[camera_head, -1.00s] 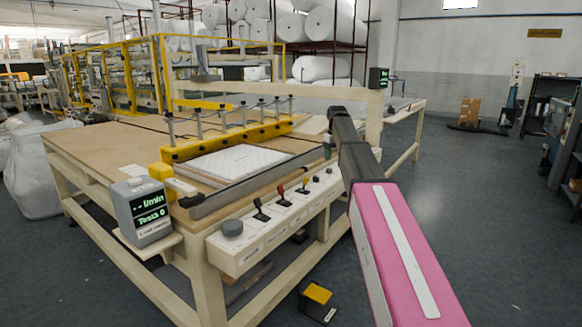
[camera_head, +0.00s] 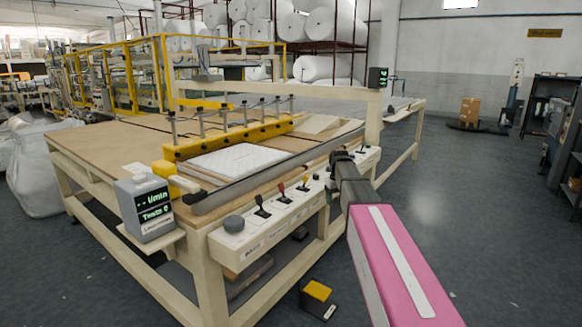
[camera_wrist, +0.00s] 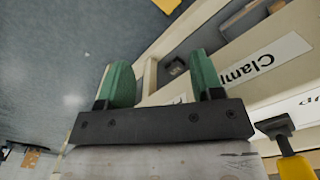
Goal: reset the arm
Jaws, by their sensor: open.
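My gripper (camera_wrist: 163,85) shows in the wrist view with its two green fingers apart and nothing between them. Past the fingers are the grey floor and the cream front of the machine table, with a label reading "Clam" partly hidden by a finger. In the head view my pink arm reaches from the lower right toward the control panel (camera_head: 262,232) on the table's front edge. The fingers themselves are hard to make out there, near the panel's right end.
The machine table (camera_head: 95,150) carries a yellow clamp bar (camera_head: 230,140) and a white pad (camera_head: 238,161). A pedal (camera_head: 318,292) with a yellow top lies on the floor. Open floor (camera_head: 470,210) lies to the right.

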